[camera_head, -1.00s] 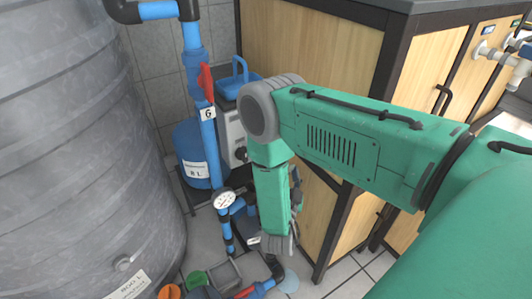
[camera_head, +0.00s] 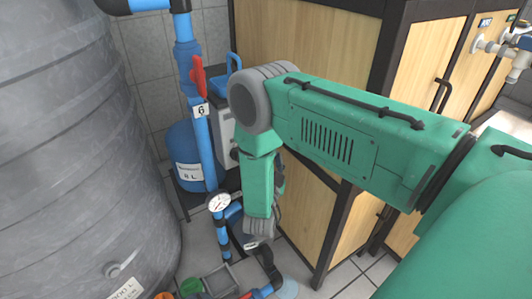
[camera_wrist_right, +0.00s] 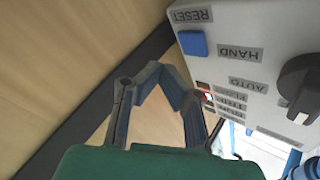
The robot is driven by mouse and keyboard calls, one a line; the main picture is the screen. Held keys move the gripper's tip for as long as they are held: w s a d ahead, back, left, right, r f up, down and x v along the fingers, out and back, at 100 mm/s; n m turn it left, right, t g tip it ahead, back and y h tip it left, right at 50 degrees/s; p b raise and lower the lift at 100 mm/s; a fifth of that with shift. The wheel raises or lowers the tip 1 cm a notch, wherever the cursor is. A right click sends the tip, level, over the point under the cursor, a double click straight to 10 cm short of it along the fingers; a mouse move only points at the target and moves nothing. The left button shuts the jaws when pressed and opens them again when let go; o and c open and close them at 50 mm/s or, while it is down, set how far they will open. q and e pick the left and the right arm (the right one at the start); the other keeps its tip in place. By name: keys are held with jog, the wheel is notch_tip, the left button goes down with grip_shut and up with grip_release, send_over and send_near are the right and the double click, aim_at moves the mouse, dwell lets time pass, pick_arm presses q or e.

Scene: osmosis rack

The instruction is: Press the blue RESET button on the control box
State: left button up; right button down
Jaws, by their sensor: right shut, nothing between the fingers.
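The pale grey control box (camera_wrist_right: 255,35) fills the upper right of the right wrist view, its labels upside down. Its square blue RESET button (camera_wrist_right: 193,43) is in plain sight beside the RESET label. My right gripper (camera_wrist_right: 165,77) is shut and empty; its fingertips appear below and left of the button in the picture, and I see no contact with it. In the head view the control box (camera_head: 224,125) is partly behind my right arm, and the button is hidden. My left gripper is not in view.
A wooden cabinet (camera_head: 300,38) stands right of the box. A large grey tank (camera_head: 85,150), blue pipe (camera_head: 203,150) and pressure gauge (camera_head: 219,203) are at left.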

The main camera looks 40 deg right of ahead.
jog(key=shift+w+d+b, duration=0.15)
jog(key=shift+w+b, duration=0.15)
jog(key=shift+w, duration=0.7)
jog(key=shift+w, duration=0.1)
dwell(0.6)
jog(key=shift+w+r, duration=0.15)
jog(key=shift+w, duration=0.15)
jog(key=shift+w, duration=0.35)
dwell(0.6)
jog(key=shift+s, duration=0.1)
jog(key=shift+s+p, duration=0.3)
jog(key=shift+s, duration=0.4)
